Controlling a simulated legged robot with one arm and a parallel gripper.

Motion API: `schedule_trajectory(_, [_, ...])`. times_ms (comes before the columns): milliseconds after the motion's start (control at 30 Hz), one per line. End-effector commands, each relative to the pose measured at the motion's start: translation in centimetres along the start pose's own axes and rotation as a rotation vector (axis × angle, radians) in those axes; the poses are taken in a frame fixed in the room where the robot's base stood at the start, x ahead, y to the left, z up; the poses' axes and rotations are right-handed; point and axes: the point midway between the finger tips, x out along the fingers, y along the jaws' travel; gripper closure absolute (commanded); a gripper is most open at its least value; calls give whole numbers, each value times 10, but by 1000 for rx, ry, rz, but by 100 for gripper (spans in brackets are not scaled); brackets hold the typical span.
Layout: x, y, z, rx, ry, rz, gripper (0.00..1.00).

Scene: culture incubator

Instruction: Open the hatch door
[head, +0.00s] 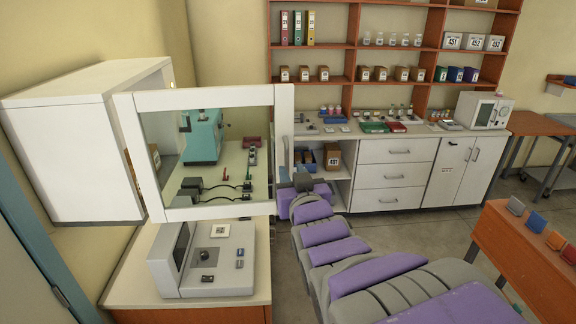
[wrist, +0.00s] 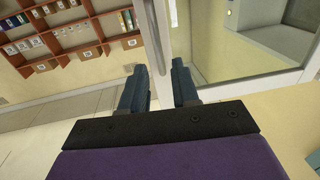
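The hatch door (head: 205,97) is a white frame with a clear pane, on the white wall cabinet (head: 75,140) at the left. It stands swung out from the cabinet, and the bench shows through its pane. Its pale upright handle (head: 285,125) is on the right side of the frame. My gripper (head: 303,182) is at the lower end of this handle. In the wrist view, the two dark blue fingers (wrist: 160,88) stand on either side of the pale handle bar (wrist: 157,45), which fills the gap between them. The fingertip contact is partly hidden.
A grey device (head: 205,258) stands on the bench below the door. A teal instrument (head: 202,137) shows through the pane. A shelf unit (head: 345,52) and white counter (head: 390,175) line the back wall. Open floor (head: 430,227) lies right of my arm.

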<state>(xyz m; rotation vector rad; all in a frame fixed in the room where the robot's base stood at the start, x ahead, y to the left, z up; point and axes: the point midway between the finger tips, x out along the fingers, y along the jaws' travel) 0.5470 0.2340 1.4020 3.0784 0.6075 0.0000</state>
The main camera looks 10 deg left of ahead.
Motion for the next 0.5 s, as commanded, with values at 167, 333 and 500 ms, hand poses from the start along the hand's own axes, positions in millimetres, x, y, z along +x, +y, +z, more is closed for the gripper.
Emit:
schedule_trajectory(167, [-29, -1, 1, 0, -2, 0, 70])
schedule_trajectory(333, [-51, -2, 3, 0, 2, -1, 70])
schedule_trajectory(500, [-70, -2, 5, 0, 0, 0, 70])
